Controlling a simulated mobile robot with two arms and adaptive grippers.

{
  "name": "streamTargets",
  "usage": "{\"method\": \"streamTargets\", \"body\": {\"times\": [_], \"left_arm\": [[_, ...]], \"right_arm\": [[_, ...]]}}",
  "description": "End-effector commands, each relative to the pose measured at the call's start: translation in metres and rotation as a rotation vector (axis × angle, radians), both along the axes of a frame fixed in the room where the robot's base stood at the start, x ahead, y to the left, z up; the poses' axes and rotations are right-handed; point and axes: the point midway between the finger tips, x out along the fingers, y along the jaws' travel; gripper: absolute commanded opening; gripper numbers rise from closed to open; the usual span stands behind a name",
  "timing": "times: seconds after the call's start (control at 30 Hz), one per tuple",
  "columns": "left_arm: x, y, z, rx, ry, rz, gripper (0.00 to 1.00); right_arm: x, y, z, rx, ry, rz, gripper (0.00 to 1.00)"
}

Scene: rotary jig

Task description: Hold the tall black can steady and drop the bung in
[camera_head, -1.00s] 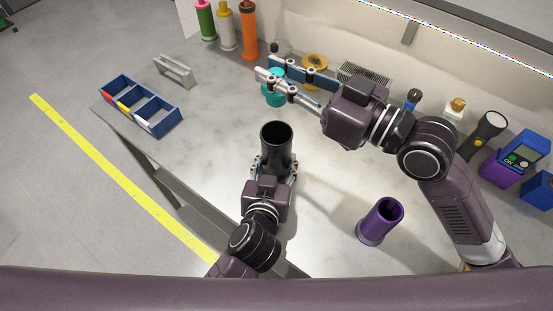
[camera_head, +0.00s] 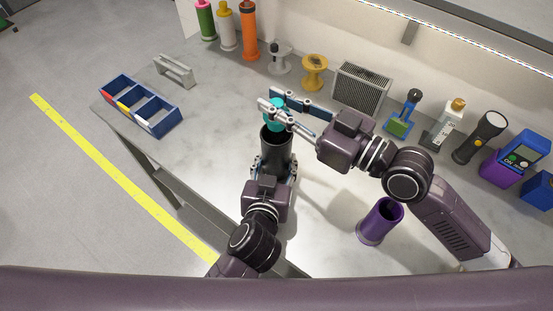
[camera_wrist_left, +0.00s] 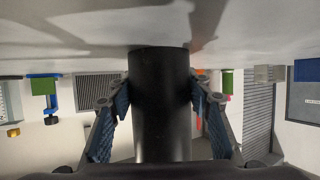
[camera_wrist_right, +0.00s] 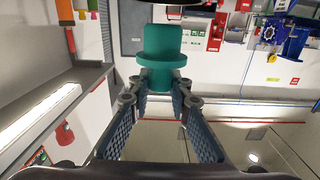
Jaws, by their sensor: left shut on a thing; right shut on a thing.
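The tall black can (camera_head: 276,153) stands upright on the bench in the head view, its open top facing up. My left gripper (camera_head: 273,172) is shut around its lower part, and the left wrist view shows both fingers on the sides of the can (camera_wrist_left: 162,105). My right gripper (camera_head: 276,108) is shut on the teal bung (camera_head: 274,117), at the far side of the can's mouth. The right wrist view shows the stepped bung (camera_wrist_right: 164,50) between the fingertips. Whether the bung touches the rim I cannot tell.
A purple tube (camera_head: 380,221) stands to the right of the can. A blue divided tray (camera_head: 140,106) lies at the left. Spools, a grey vented box (camera_head: 361,88), a torch (camera_head: 480,137) and bottles line the back. The bench between tray and can is clear.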

Motion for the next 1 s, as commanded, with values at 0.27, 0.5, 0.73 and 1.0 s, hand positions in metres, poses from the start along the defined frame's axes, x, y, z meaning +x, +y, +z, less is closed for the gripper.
{"method": "streamTargets", "body": {"times": [0.27,0.5,0.73,1.0], "left_arm": [[0.000,0.000,0.000,0.000,0.000,0.000,0.21],[0.000,0.000,0.000,0.000,0.000,0.000,0.21],[0.000,0.000,0.000,0.000,0.000,0.000,0.21],[0.000,0.000,0.000,0.000,0.000,0.000,0.21]], "right_arm": [[0.000,0.000,-0.020,-0.001,0.000,0.001,0.00],[0.000,0.001,-0.036,-0.001,-0.001,0.002,0.00],[0.000,0.000,-0.049,0.001,-0.001,0.001,0.00],[0.000,0.000,-0.052,0.001,-0.001,0.000,0.00]]}}
